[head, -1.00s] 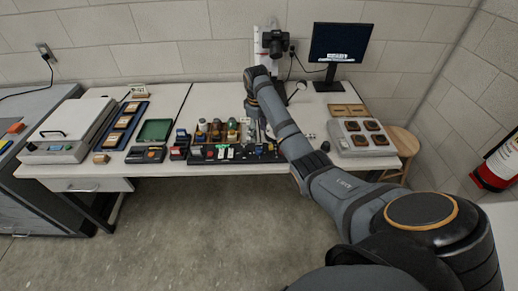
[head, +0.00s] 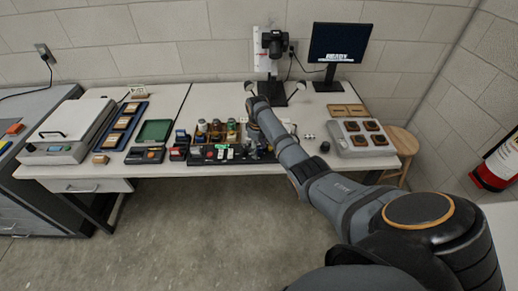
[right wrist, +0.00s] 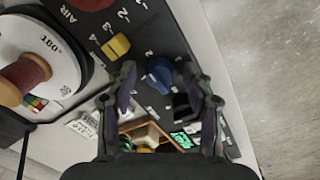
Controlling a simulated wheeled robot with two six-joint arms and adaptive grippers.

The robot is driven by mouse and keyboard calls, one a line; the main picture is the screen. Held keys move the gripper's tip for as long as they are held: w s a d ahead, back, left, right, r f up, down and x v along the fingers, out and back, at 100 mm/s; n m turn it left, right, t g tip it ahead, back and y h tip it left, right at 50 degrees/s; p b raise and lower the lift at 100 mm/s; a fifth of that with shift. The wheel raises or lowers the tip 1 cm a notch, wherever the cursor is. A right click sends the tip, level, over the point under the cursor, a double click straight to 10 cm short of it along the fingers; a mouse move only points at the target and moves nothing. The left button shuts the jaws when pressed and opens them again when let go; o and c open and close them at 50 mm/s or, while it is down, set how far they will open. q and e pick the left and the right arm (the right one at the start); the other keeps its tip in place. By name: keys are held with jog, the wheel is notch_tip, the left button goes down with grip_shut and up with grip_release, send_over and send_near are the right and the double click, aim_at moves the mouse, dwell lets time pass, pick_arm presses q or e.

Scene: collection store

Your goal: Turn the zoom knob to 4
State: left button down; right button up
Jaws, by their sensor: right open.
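My right gripper (right wrist: 159,72) is open in the right wrist view, with its two fingers apart. A blue knob (right wrist: 159,76) on the black control panel (right wrist: 176,38) appears between the fingertips; I cannot tell whether they touch it. A yellow knob (right wrist: 117,46) sits left of it, near printed numbers from 1 to 4. I cannot read which knob is labelled zoom. In the head view, the black control panel (head: 205,158) lies along the table's front edge, with my right gripper (head: 256,150) over its right part. My left gripper is not in view.
A white labelled disc with a brown spool (right wrist: 24,78) stands beside the panel. A camera on a stand (head: 274,44) and a monitor (head: 340,44) showing READY stand at the back. A grey tray with brown squares (head: 345,150) is at right. Several small items sit behind the panel.

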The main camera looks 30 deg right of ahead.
grip_shut()
jog(key=shift+r, duration=0.1)
